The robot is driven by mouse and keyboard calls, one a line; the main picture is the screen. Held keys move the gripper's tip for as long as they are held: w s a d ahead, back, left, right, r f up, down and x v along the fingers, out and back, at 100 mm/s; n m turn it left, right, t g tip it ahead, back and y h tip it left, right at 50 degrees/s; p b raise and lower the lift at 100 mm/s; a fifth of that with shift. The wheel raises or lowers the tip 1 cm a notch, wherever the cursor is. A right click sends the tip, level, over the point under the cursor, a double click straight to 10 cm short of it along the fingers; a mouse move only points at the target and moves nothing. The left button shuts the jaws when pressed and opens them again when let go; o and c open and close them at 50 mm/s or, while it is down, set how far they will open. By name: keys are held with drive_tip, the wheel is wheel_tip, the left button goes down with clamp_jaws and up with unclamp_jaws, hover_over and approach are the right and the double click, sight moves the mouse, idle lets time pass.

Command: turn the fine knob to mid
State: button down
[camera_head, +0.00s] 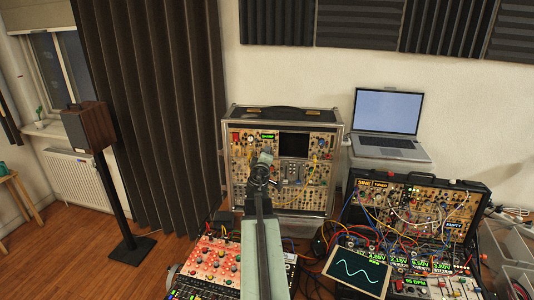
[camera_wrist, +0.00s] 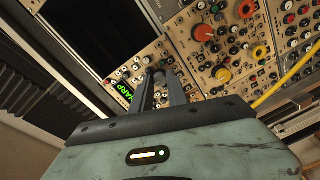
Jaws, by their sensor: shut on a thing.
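The synth case (camera_head: 233,170) with the dark screen stands upright against the wall, its panel facing me. In the wrist view its panel (camera_wrist: 198,97) fills the upper middle, with small knobs, jacks and a green lettered display (camera_wrist: 123,91). My gripper (camera_head: 265,156) reaches the upper left part of this panel. In the wrist view my gripper (camera_wrist: 160,74) has its two fingers close together at a small knob beside the green display. The fingers are shut on this knob and mostly hide it. Its label and pointer cannot be read.
Larger red (camera_wrist: 245,8) and yellow (camera_wrist: 260,52) knobs sit to the right, with a yellow cable (camera_wrist: 290,75) hanging there. A second open case (camera_head: 415,205) with cables, a laptop (camera_head: 388,112) and a small sine-wave screen (camera_head: 357,268) stand at right. A red panel (camera_head: 215,262) lies below.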

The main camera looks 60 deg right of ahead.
drive_tip(key=shift+a+m, duration=0.1)
drive_tip(key=shift+m, duration=0.3)
drive_tip(key=c, duration=1.3)
unclamp_jaws()
drive_tip(key=shift+w+f, duration=0.1)
drive_tip(key=shift+w, duration=0.05)
